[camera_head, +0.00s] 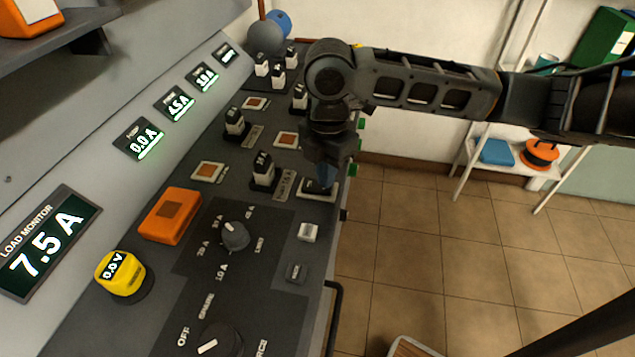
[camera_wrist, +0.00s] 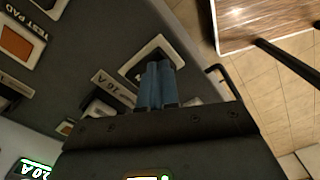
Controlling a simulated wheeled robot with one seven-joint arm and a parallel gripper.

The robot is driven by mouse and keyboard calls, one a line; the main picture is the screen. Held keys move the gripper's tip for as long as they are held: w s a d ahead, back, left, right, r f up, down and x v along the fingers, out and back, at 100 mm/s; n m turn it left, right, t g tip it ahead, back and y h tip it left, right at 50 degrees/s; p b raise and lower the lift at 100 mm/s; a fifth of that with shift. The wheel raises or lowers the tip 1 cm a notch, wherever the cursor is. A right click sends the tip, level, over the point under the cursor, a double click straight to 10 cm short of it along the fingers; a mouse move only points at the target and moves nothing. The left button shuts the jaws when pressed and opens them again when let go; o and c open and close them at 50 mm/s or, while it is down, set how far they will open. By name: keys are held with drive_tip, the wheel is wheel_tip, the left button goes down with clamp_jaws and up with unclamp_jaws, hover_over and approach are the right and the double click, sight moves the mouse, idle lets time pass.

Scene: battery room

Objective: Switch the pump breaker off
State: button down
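Several black breakers with white bases stand on the sloping panel; I cannot read which one is the pump's. The nearest breaker (camera_head: 263,172) is just left of my gripper (camera_head: 322,178), and another breaker (camera_head: 235,124) stands further up-left. My gripper points down over a white-framed plate (camera_head: 318,196) at the panel's right edge. In the wrist view its two blue fingers (camera_wrist: 157,85) lie side by side with nothing seen between them, over the white-framed plate (camera_wrist: 140,63). A breaker (camera_wrist: 100,104) beside a rating label is partly hidden behind my gripper body.
The load monitor (camera_head: 48,243) reads 7.5 A; a smaller display (camera_head: 139,140) reads 0.0 A, others 4.5 A and 3.0 A. An orange box (camera_head: 170,216), a yellow knob (camera_head: 121,275) and a rotary dial (camera_head: 235,236) sit nearer. Tiled floor lies open right of the panel.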

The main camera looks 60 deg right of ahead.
drive_tip(key=shift+f, duration=0.25)
drive_tip(key=shift+r+p, duration=2.6)
drive_tip(key=shift+r, duration=0.95)
